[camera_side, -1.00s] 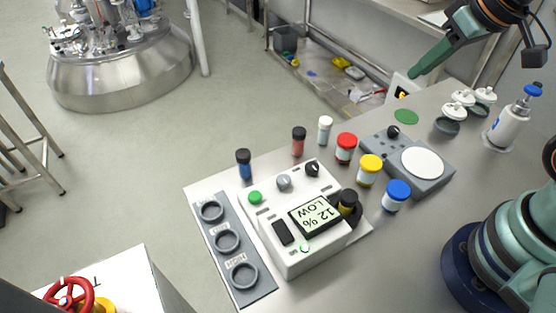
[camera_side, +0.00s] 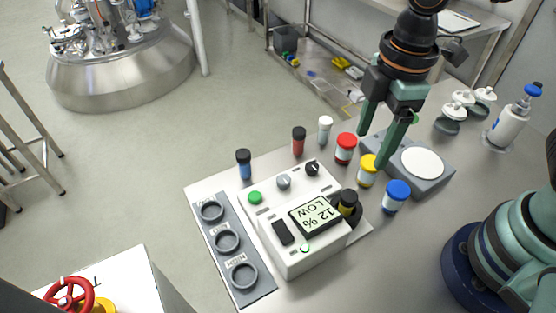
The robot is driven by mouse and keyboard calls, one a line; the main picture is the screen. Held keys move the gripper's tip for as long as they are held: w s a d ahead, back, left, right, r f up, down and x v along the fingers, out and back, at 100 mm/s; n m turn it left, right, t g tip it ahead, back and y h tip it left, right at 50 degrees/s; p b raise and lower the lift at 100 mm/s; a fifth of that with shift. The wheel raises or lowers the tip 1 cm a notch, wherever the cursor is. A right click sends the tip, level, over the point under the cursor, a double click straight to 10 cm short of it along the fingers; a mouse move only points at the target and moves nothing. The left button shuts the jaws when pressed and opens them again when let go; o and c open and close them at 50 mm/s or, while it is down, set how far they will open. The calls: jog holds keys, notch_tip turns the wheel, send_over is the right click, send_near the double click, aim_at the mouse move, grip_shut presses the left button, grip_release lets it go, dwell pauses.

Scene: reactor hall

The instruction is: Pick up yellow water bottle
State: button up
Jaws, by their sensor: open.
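A small bottle with a yellow cap (camera_side: 366,178) stands upright on the bench, between a red-capped bottle (camera_side: 344,152) and a blue-capped bottle (camera_side: 395,198). My gripper (camera_side: 371,151) is open and empty, its green fingers pointing down over this group. One fingertip overlaps the right side of the yellow cap in the picture; I cannot tell whether it touches. The other fingertip is beside the red cap.
The white instrument (camera_side: 290,253) with its display stands left of the bottles. A grey device with a white plate (camera_side: 422,163) is close on the right. Slim blue (camera_side: 244,166), red (camera_side: 298,143) and white (camera_side: 325,130) vials stand behind.

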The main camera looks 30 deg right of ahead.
jog(key=a+n, duration=0.1)
send_over(351, 194)
jog(key=shift+n+g, duration=0.3)
jog(key=f, duration=0.7)
jog(key=shift+s+d+f, duration=0.1)
jog(key=shift+s+d, duration=0.15)
jog(key=shift+d, duration=0.05)
jog(key=shift+w+a+f, duration=0.15)
jog(key=shift+a+f, duration=0.05)
jog(key=shift+f, duration=1.25)
jog(key=shift+w+a+f, duration=0.1)
jog(key=shift+a+f, duration=0.05)
jog(key=shift+f, duration=1.25)
grip_shut()
